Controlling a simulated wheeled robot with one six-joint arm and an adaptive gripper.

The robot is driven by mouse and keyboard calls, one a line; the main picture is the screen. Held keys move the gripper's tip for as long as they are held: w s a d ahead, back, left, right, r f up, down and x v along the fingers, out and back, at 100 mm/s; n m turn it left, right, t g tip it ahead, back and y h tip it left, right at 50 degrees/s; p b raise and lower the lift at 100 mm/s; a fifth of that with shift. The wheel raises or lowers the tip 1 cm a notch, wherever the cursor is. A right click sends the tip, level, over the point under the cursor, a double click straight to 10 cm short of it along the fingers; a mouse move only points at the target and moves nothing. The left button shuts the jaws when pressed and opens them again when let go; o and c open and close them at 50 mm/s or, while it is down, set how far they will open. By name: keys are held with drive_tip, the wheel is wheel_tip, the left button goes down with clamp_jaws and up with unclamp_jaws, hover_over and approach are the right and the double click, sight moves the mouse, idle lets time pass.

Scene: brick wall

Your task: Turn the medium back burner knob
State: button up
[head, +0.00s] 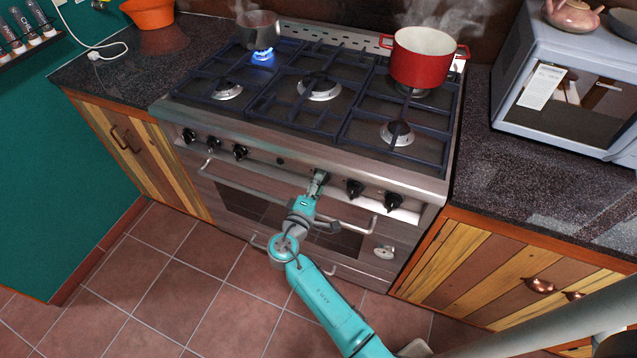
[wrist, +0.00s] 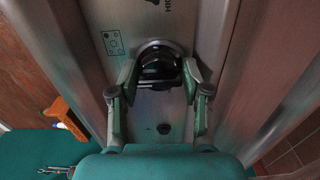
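In the wrist view a dark round knob (wrist: 158,66) with a metal rim sits on the steel control panel. My gripper (wrist: 158,73) is at the knob, with one finger on each side. The fingers are spread about the knob's width apart, and I cannot tell whether they touch it. A small burner diagram (wrist: 113,43) is printed beside the knob. In the head view my gripper (head: 320,176) is at the front panel of the stove (head: 262,149), right of its middle, and hides the knob there. Other dark knobs (head: 239,152) show to its left and right (head: 354,189).
A dark pot (head: 258,30) steams near a blue flame (head: 263,55) at the back left. A steaming red pot (head: 420,60) stands at the back right. An oven handle (head: 350,220) runs below the panel. The tiled floor (head: 200,270) in front is clear.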

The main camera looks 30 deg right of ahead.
drive_tip(key=shift+o, duration=1.3)
drive_tip(key=v, duration=0.8)
